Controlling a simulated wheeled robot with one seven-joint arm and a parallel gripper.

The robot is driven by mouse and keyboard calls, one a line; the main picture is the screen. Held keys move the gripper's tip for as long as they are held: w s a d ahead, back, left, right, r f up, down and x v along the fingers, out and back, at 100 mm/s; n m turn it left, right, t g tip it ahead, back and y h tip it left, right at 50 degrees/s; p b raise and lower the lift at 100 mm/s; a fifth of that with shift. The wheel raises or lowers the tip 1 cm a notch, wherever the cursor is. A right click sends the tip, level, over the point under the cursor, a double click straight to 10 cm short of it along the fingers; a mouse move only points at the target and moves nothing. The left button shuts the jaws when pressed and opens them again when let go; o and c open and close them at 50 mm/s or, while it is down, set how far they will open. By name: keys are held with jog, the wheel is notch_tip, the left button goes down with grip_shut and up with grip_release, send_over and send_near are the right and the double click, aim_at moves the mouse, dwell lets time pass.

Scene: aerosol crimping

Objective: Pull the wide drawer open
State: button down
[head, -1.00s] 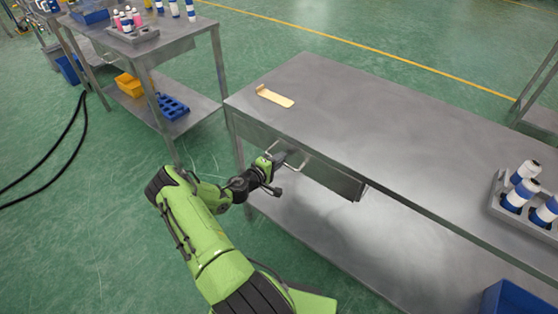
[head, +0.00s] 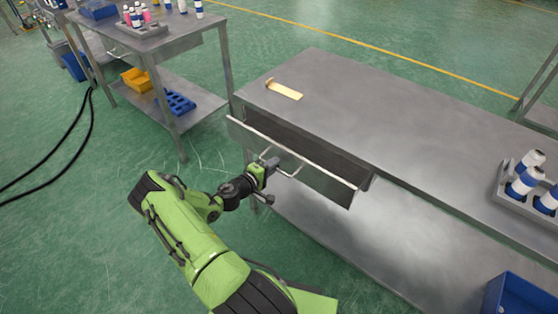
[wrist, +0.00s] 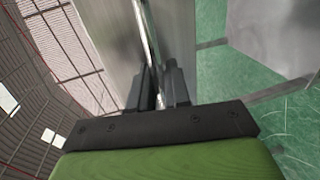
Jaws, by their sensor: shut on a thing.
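The wide drawer (head: 328,187) sits under the near edge of the steel table (head: 400,120). It stands partly open, with a dark gap showing behind its front. In the wrist view, the handle (wrist: 147,35) passes between the two dark fingers of my gripper (wrist: 161,88), in front of the grey drawer front (wrist: 110,45). The drawer's inside is mostly hidden from the head view.
A tan scoop-like piece (head: 285,90) lies on the tabletop. A grey holder (head: 508,194) with blue-and-white bottles stands at the right, above a blue bin (head: 508,298) on the lower shelf. Another bench (head: 190,35) stands at upper left. Green floor is clear in front of the drawer.

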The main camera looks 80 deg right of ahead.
jog(key=f+v, duration=0.2)
jog(key=v, duration=0.7)
jog(key=f+v, duration=0.2)
jog(key=v, duration=0.8)
jog(key=shift+w+a+b, duration=0.3)
jog(key=shift+a+b, duration=0.05)
jog(key=c, duration=1.2)
grip_release()
jog(key=shift+c, duration=0.2)
jog(key=p+v, duration=0.1)
jog(key=v, duration=1.4)
jog(key=shift+w+a, duration=0.2)
jog(key=shift+a, duration=0.1)
